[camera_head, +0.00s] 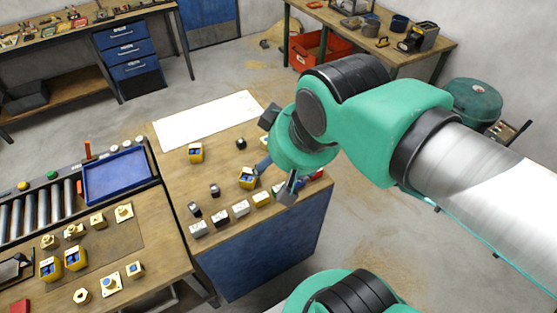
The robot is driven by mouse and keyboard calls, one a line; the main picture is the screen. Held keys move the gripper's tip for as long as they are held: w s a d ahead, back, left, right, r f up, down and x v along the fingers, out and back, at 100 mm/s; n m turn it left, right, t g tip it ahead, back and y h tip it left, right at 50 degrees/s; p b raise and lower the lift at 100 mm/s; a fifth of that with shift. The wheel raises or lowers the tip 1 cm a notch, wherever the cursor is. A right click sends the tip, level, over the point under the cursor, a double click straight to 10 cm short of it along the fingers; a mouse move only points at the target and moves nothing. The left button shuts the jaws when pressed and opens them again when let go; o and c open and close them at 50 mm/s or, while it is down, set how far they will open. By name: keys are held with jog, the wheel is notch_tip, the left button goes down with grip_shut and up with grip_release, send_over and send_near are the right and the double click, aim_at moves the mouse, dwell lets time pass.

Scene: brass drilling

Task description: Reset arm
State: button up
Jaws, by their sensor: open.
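My arm reaches in from the right in the head view, in green, black and silver. My gripper (276,180) hangs from the green wrist over the front right part of the middle workbench (240,155). Its jaws are open and I see nothing between them. A yellow block with a blue top (247,178) is close beside the left finger in the picture; I cannot tell whether they touch. The wrist and fingers hide part of the bench's right side.
A white sheet (208,120) covers the bench's back. Several small blocks stand in a row along its front, including a white one (241,208). At left are a blue tray (117,175), a roller conveyor (38,210) and brass parts. A red bin (318,50) stands behind.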

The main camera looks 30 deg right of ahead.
notch_tip(320, 180, down, 6)
jog(key=b, duration=0.5)
jog(key=shift+r+b, duration=0.1)
jog(key=shift+b, duration=0.3)
